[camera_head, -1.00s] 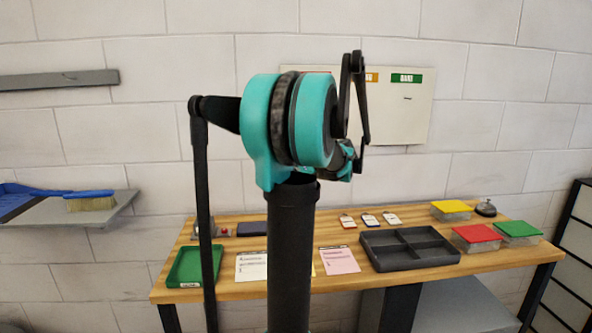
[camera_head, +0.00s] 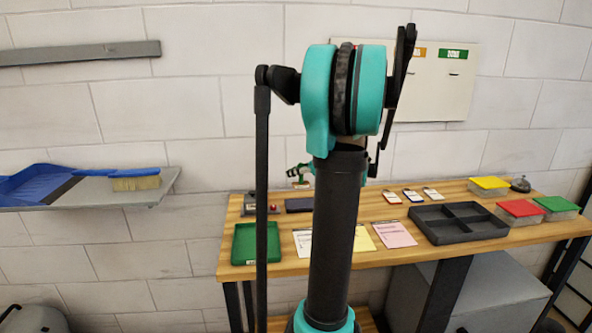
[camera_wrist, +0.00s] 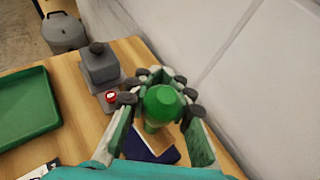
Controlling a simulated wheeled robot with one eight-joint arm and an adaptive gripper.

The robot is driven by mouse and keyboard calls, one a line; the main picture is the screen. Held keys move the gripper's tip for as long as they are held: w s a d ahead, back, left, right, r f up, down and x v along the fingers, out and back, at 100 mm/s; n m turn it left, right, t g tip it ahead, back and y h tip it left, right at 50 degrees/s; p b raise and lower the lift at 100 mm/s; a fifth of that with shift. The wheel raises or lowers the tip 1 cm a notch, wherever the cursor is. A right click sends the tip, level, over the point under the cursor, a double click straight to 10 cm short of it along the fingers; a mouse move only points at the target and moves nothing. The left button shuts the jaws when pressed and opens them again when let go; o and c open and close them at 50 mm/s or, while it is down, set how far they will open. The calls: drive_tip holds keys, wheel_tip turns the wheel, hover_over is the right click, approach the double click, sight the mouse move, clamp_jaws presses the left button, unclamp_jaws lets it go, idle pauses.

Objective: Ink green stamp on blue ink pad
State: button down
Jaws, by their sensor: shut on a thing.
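My gripper (camera_wrist: 160,88) is shut on the green stamp (camera_wrist: 162,103), with its fingers around the round green handle. A tan block, seemingly the stamp's base, shows below the handle. The dark blue ink pad (camera_wrist: 171,156) lies on the table below it in the wrist view, partly hidden by stamp and fingers. I cannot tell if they touch there. In the head view, my gripper (camera_head: 302,175) shows small above the back of the table, with the ink pad (camera_head: 299,205) below it, apparently with a gap.
A grey block device (camera_wrist: 100,67) with a red button stands left of the pad. A green tray (camera_head: 257,243), paper sheets (camera_head: 395,234) and a dark divided tray (camera_head: 452,223) lie on the wooden table (camera_head: 290,266). The wall rises close behind.

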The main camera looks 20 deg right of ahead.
drive_tip(key=shift+f, duration=2.7)
drive_tip(key=shift+f, duration=0.6)
drive_tip(key=shift+r, duration=0.25)
drive_tip(key=shift+r, duration=0.3)
wheel_tip(320, 180, up, 5)
drive_tip(key=shift+r, duration=0.1)
idle(0.4)
drive_tip(key=shift+m+t+h, duration=0.4)
drive_tip(key=shift+m+h, duration=0.2)
drive_tip(key=shift+w+d+f, duration=0.1)
drive_tip(key=shift+d+f, duration=0.05)
drive_tip(key=shift+f, duration=2.4)
